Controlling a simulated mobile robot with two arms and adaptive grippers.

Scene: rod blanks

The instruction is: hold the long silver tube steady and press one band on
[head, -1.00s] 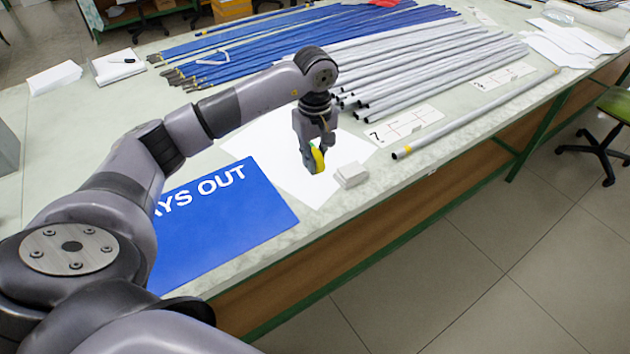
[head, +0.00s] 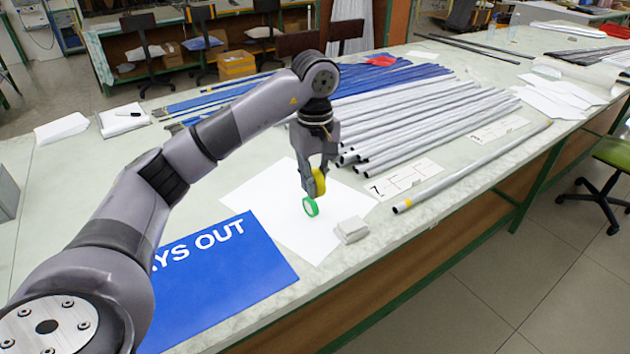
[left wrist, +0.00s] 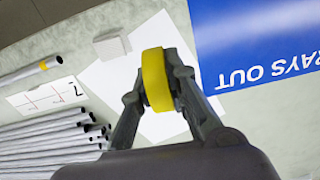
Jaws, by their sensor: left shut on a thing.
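The long silver tube (head: 475,166) lies along the front edge of the table, with a yellow band (head: 408,203) near its near end. That end also shows in the left wrist view (left wrist: 25,74). My left gripper (head: 315,187) is shut on a yellow tape roll (left wrist: 157,80), held above the white paper. A green tape roll (head: 311,207) shows just below it in the head view, apparently on the paper; I do not see it in the left wrist view. The tube lies to the right of my left gripper, untouched. My right gripper is out of view.
A small white block (head: 350,229) sits at the paper's (head: 265,200) right edge. A card marked 7 (head: 403,178) lies between the tube and a bundle of grey tubes (head: 430,115). Blue rods (head: 400,75) lie behind. A blue sign (head: 225,275) covers the near left.

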